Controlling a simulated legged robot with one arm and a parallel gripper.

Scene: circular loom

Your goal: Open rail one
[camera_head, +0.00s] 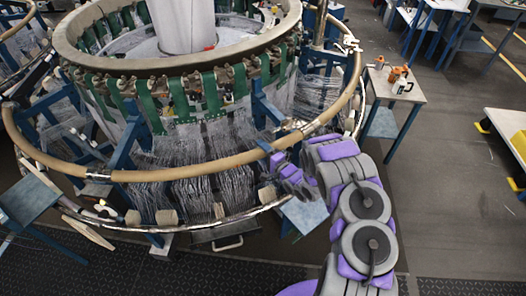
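The circular loom has an outer tan rail (190,174) curving around its front at about mid height. Which section is rail one cannot be told. The front section appears to meet metal fittings at the left, and near my gripper at the right. My gripper (284,172), purple and grey, is at the end of my arm just below and beside the rail's right front part. Whether it touches the rail is unclear. Its fingers are small and partly overlap the loom behind, so their opening cannot be told. No held object is visible.
A blue-legged side table (398,88) with orange-handled tools stands to the right. A small blue table (28,198) is at the left front. Blue loom posts (128,138) and hanging threads lie behind the rail. Grey floor (455,215) is open on the right.

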